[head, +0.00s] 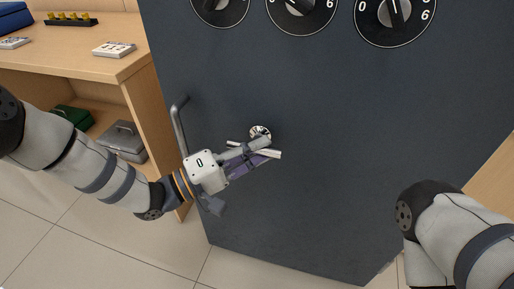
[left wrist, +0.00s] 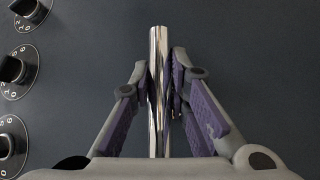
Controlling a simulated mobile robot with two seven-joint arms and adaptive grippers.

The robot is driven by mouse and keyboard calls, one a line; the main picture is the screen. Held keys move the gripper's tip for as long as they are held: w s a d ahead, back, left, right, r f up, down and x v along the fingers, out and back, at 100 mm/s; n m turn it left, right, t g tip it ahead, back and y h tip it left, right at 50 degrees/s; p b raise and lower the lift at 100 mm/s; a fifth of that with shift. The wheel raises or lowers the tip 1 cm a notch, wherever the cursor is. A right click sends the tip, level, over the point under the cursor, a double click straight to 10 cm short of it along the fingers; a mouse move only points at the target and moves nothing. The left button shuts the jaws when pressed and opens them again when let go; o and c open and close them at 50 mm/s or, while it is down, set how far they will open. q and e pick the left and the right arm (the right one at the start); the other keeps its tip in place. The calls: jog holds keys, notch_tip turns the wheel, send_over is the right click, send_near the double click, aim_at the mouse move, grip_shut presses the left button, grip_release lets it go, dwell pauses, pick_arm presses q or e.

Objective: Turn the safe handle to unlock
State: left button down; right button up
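The safe (head: 330,150) is a large dark grey box with a flat door. Its chrome safe handle (head: 275,154) is a thin bar on a round hub low on the door, left of the middle. My left gripper (head: 258,153) is at this handle. In the left wrist view the handle bar (left wrist: 158,45) runs lengthwise between the purple-padded fingers of my left gripper (left wrist: 161,85), which close in on it from both sides. The fingers hide part of the bar. My right arm shows at the lower right in the head view, but its gripper is not visible.
Several numbered dials (head: 396,14) sit above the handle. A grey vertical pull bar (head: 178,128) stands at the door's left edge. A wooden shelf unit (head: 110,68) on the left holds a grey box (head: 121,141), a green box (head: 72,118) and banknote stacks (head: 114,49).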

pick_arm(q)
jog(key=shift+p, duration=0.4)
pick_arm(e)
jog(key=shift+w+r, duration=0.15)
jog(key=shift+r, duration=0.15)
pick_arm(q)
jog(key=shift+r+m+g+y+p, duration=0.2)
jog(key=shift+m+g+y+p, duration=0.2)
jog(key=shift+m+y+p, duration=0.35)
jog(key=m+g+y+p, duration=0.1)
jog(key=m+y+p, duration=0.2)
jog(key=p, duration=0.1)
jog(key=shift+y+p, duration=0.35)
jog(key=shift+a+f+m+y+p, duration=0.15)
jog(key=shift+f+m+y+p, duration=0.05)
jog(key=shift+m+y+p, duration=0.8)
jog(key=shift+f+m+y+p, duration=0.25)
jog(key=shift+y+p, duration=0.15)
jog(key=shift+y, duration=0.3)
pick_arm(e)
jog(key=w+r+t, duration=0.2)
jog(key=w+r, duration=0.4)
jog(key=r, duration=0.3)
jog(key=shift+w+t, duration=0.3)
jog(key=shift+w, duration=0.05)
pick_arm(q)
jog(key=c, duration=1.5)
grip_release()
jog(key=shift+c, duration=0.2)
